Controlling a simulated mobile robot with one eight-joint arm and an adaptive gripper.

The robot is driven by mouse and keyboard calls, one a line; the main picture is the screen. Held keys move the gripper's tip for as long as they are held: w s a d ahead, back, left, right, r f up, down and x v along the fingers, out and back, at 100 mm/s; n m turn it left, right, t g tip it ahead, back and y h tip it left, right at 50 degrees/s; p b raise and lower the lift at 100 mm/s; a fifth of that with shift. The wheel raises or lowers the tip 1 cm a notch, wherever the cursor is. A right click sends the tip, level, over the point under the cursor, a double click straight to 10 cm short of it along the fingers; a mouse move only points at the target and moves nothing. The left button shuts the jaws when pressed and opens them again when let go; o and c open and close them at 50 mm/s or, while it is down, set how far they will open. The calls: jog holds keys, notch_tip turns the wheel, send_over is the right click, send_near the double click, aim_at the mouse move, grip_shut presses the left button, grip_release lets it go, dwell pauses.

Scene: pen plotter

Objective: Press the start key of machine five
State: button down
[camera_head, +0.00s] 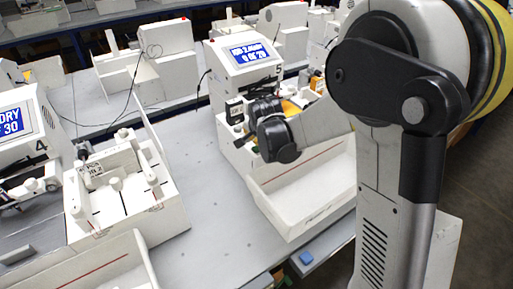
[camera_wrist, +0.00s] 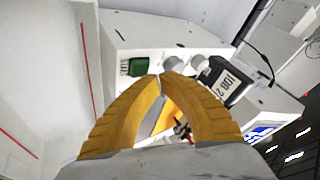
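Machine five (camera_head: 240,75) is a white unit with a "5" on its side and a lit blue screen (camera_head: 249,53) in the head view. In the wrist view its white front panel (camera_wrist: 112,45) carries a green key (camera_wrist: 137,67) with a label beside it that seems to read START. My gripper (camera_wrist: 163,75) has yellow fingers whose tips meet, with nothing seen between the tips. The tips appear just right of and below the green key, and I cannot tell whether they touch the panel. My wrist hides part of the machine in the head view.
A white bin (camera_head: 310,195) stands in front of machine five. A black-framed display (camera_wrist: 228,82) sits right of the knobs. Grey table top (camera_head: 215,235) is clear between.

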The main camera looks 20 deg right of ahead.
aim_at(255, 145)
jog(key=shift+f, duration=0.1)
dwell(0.6)
jog(key=shift+f+b, duration=0.35)
jog(key=shift+b, duration=0.05)
jog(key=shift+f+b, duration=0.4)
jog(key=shift+f, duration=0.05)
dwell(0.4)
jog(key=shift+r, duration=0.1)
jog(key=shift+r+p, duration=0.6)
jog(key=shift+r, duration=0.2)
jog(key=shift+r+p, duration=1.8)
jog(key=shift+r, duration=0.75)
